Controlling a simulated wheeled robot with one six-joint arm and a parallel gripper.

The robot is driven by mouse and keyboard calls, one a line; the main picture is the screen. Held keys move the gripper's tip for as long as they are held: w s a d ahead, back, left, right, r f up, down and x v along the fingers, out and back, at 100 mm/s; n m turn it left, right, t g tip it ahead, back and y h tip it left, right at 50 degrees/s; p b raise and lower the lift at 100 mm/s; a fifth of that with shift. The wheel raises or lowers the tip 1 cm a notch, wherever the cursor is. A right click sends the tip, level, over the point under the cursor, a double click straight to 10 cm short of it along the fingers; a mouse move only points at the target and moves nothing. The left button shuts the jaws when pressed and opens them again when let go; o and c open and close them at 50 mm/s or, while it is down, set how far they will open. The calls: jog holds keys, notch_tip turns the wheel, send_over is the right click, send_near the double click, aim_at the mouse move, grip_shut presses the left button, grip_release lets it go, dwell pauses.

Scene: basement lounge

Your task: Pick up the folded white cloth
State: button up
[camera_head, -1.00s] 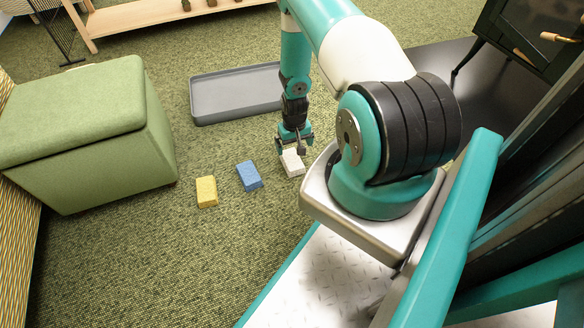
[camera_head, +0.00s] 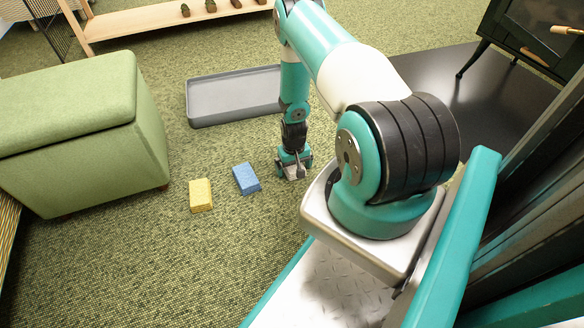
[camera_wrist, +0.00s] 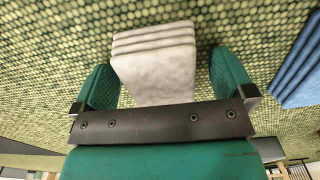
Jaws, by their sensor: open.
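The folded white cloth (camera_wrist: 154,62) lies on the green carpet and shows its stacked folds in the wrist view. My gripper (camera_wrist: 168,72) is open, with one green finger on each side of the cloth and small gaps visible between. In the head view my gripper (camera_head: 294,172) is low over the carpet and hides most of the cloth; only a whitish bit (camera_head: 292,174) shows between the fingers.
A blue folded cloth (camera_head: 246,178) lies just left of my gripper, and a yellow one (camera_head: 201,195) lies further left. A grey tray (camera_head: 215,98) is on the floor behind. A green ottoman (camera_head: 90,150) stands at left. Carpet in front is clear.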

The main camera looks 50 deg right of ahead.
jog(key=c, duration=1.1)
jog(key=shift+r, duration=0.1)
notch_tip(320, 180, up, 20)
jog(key=p, duration=1.1)
